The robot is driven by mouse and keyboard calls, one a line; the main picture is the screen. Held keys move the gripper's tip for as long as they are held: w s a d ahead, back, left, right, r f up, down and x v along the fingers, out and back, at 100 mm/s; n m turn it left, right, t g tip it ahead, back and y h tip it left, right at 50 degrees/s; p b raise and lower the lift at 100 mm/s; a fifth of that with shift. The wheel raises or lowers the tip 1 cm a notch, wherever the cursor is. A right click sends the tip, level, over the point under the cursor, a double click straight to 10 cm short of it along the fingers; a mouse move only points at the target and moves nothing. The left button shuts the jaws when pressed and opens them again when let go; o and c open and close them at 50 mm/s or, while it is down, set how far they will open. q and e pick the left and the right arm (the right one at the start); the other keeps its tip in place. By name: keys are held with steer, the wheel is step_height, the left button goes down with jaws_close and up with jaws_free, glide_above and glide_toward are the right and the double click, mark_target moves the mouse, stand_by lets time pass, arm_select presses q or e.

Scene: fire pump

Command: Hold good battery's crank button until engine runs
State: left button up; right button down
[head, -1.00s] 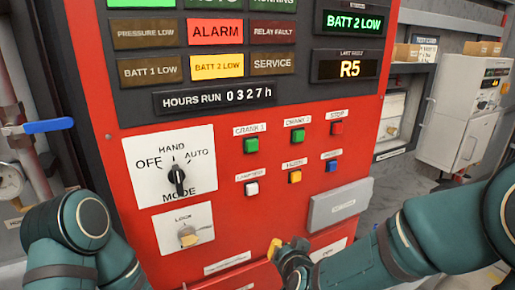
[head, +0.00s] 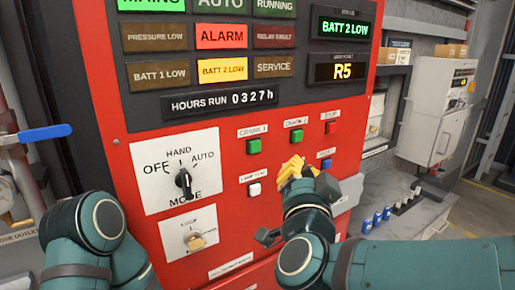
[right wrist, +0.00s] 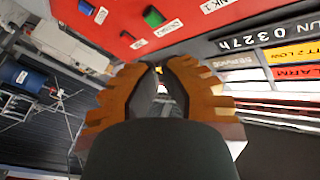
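The red pump panel (head: 226,238) fills the head view. The green CRANK 1 button (head: 254,146) is uncovered, with the green CRANK 2 button (head: 296,136) to its right. The BATT 2 LOW lamp (head: 222,70) is lit amber; the BATT 1 LOW lamp (head: 158,74) is dark. My right gripper (head: 291,166) is in front of the panel, below the crank buttons, hiding the yellow button. Its yellow fingers look shut and empty; the right wrist view shows the tips (right wrist: 160,67) nearly together. Contact with the panel cannot be told. My left gripper is out of view.
The white LAMP TEST button (head: 255,189) and blue button (head: 326,164) flank my right gripper. The red STOP button (head: 331,127) is at upper right. The mode knob (head: 184,180) and key lock (head: 194,241) are on the left. ALARM (head: 221,36) is lit.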

mark_target(255, 146)
steer(key=shift+w+a+p, duration=0.1)
steer(key=shift+w+a, duration=0.75)
steer(key=shift+w, duration=0.35)
steer(key=shift+w+a+p, duration=0.15)
steer(key=shift+w+a, duration=0.75)
steer(key=shift+w, duration=0.3)
steer(key=shift+w+a+p, duration=0.1)
steer(key=shift+w+a, duration=0.75)
steer(key=shift+w, duration=0.35)
steer(key=shift+w+a, duration=0.1)
steer(key=shift+w+a, duration=0.15)
steer(key=shift+w, duration=0.1)
